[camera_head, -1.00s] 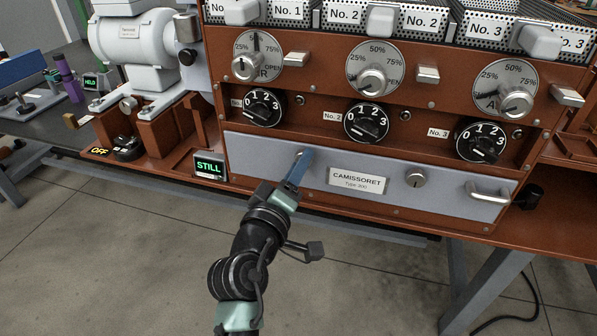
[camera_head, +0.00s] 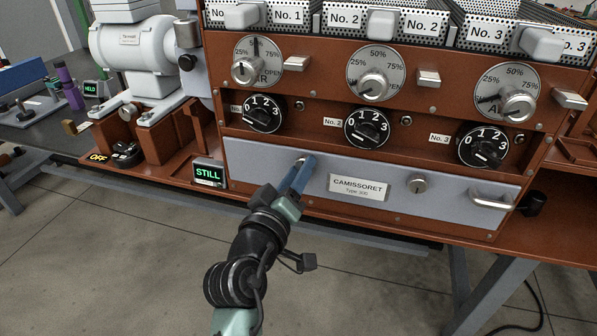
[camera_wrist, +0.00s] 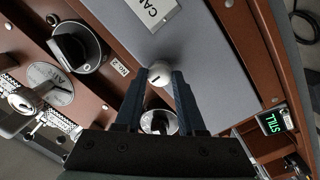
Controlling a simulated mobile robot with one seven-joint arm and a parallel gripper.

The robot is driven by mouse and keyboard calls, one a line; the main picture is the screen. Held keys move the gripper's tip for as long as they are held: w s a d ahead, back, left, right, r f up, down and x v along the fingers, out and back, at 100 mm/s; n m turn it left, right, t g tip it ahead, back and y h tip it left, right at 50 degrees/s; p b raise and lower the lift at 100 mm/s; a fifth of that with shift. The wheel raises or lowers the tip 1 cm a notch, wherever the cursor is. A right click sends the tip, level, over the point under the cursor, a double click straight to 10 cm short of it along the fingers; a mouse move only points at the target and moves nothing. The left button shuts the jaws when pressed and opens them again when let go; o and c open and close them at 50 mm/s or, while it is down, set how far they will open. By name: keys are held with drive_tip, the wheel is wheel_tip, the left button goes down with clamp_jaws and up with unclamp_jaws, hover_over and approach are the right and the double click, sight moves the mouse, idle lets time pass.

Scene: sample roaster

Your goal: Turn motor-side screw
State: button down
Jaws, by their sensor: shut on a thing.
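The motor-side screw (camera_wrist: 160,73) is a round, pale metal head with a dark slot, at the left end of the grey front panel (camera_head: 262,160). In the wrist view it sits between the tips of my gripper's (camera_wrist: 162,84) two blue fingers. My gripper (camera_head: 303,164) is shut on it. In the head view the fingers reach up to the panel from below and largely hide the screw.
Black dials, including No. 1 (camera_head: 264,113) and No. 2 (camera_head: 367,128), stick out above the panel. A bar handle (camera_head: 491,200) is at its right end. A small display reading STILL (camera_head: 208,173) stands left of the panel. The motor (camera_head: 137,48) is at upper left.

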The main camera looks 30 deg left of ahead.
drive_tip(key=c, duration=0.5)
unclamp_jaws()
drive_tip(key=p+v, duration=0.1)
drive_tip(key=v, duration=1.2)
drive_tip(key=shift+p, duration=0.4)
